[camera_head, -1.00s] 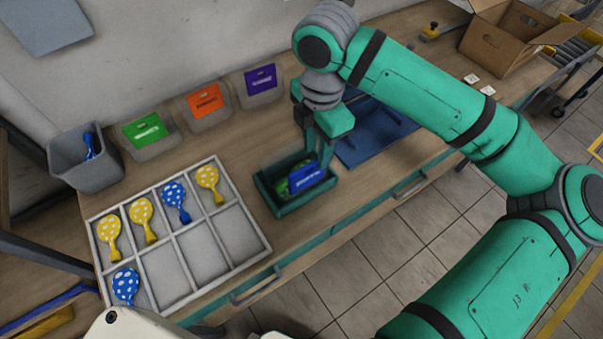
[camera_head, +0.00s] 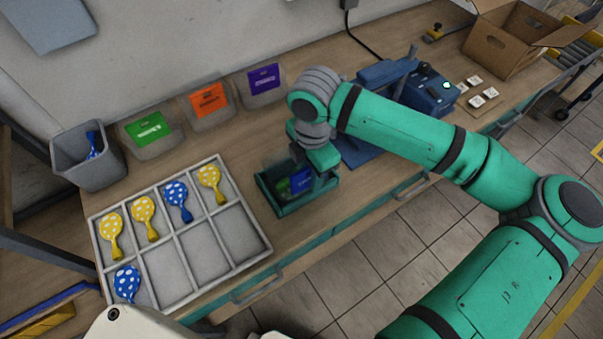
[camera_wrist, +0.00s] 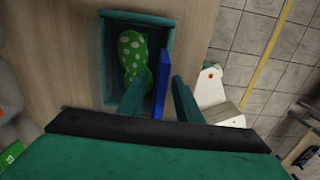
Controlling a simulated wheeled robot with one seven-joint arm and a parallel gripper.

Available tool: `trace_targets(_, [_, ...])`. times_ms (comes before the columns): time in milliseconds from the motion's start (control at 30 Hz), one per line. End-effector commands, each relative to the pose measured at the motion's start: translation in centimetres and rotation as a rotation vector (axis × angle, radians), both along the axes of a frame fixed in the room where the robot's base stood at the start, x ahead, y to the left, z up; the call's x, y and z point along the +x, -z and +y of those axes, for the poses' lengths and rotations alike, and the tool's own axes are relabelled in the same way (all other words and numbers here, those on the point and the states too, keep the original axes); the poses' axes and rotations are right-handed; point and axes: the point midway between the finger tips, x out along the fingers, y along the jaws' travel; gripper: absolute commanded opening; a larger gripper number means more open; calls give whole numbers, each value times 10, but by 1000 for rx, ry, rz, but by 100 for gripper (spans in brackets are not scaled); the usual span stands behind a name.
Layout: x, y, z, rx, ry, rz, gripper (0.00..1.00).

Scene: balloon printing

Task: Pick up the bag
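A dark green box (camera_head: 290,209) on the table holds a green item with white dots, a balloon (camera_wrist: 132,50) by its look, and an upright blue piece, seemingly the bag's label (camera_head: 301,180). In the wrist view the blue piece (camera_wrist: 164,62) shows almost edge-on, beside the dotted balloon; any clear part of the bag cannot be made out. My gripper (camera_wrist: 160,82) points down at the box, its two fingers apart on either side of the blue piece, with a gap to the left finger.
A divided white tray (camera_head: 264,246) with yellow and blue dotted balloons lies left of the box. Bins with green, orange and purple labels stand behind, beside a grey bin (camera_head: 88,171). A blue machine (camera_head: 425,92) and a cardboard box (camera_head: 497,45) are to the right.

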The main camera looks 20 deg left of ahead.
Motion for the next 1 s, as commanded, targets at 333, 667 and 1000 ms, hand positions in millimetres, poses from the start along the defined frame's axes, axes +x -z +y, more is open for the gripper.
trace_targets(333, [0,9,0,-1,1,-1,31])
trace_targets(667, [1,9,-1,-1,3,-1,0])
trace_targets(1000, [1,0,0,0,1,-1,0])
